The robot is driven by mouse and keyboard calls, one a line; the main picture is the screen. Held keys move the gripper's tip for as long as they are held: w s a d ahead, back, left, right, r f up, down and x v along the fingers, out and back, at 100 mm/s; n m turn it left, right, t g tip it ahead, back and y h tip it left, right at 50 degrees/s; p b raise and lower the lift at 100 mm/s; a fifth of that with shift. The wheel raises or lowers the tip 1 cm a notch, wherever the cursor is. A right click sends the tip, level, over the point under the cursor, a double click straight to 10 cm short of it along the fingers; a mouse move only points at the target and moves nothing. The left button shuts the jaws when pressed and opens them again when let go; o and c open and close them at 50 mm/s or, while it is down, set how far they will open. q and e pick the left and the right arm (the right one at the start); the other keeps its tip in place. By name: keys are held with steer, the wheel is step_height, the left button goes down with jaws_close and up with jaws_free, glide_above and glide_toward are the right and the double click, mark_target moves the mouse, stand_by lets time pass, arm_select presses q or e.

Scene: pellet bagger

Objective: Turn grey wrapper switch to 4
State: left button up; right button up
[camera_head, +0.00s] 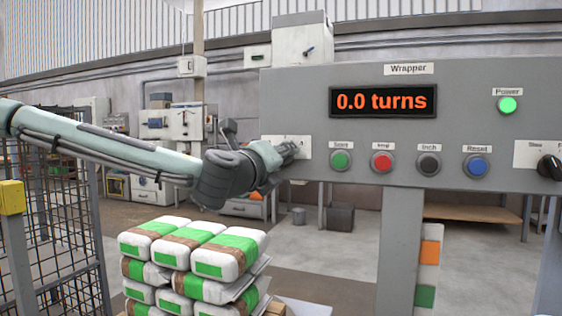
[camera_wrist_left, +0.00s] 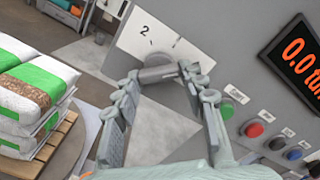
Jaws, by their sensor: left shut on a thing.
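The grey wrapper switch (camera_wrist_left: 158,73) sits on a white dial plate (camera_wrist_left: 140,38) with a printed "2" and tick marks. My left gripper (camera_wrist_left: 165,85) is shut on the switch, one finger on each side of it. In the head view my left gripper (camera_head: 288,150) covers the switch at the left end of the wrapper panel (camera_head: 460,110), hiding most of its plate. The 4 mark and the switch's exact pointing cannot be made out. My right gripper is in neither view.
The display (camera_head: 385,101) reads "0.0 turns". Right of the switch are the green Start (camera_head: 340,160), red (camera_head: 381,162), black Inch (camera_head: 428,164) and blue Reset (camera_head: 475,166) buttons. A black knob (camera_head: 549,167) is at far right. Stacked bags (camera_head: 195,250) stand below my left arm.

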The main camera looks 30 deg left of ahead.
arm_select(q)
steer(key=shift+m, duration=0.7)
steer(key=o, duration=1.2)
steer(key=shift+c, duration=0.2)
steer(key=v, duration=0.7)
steer(key=shift+s, duration=0.25)
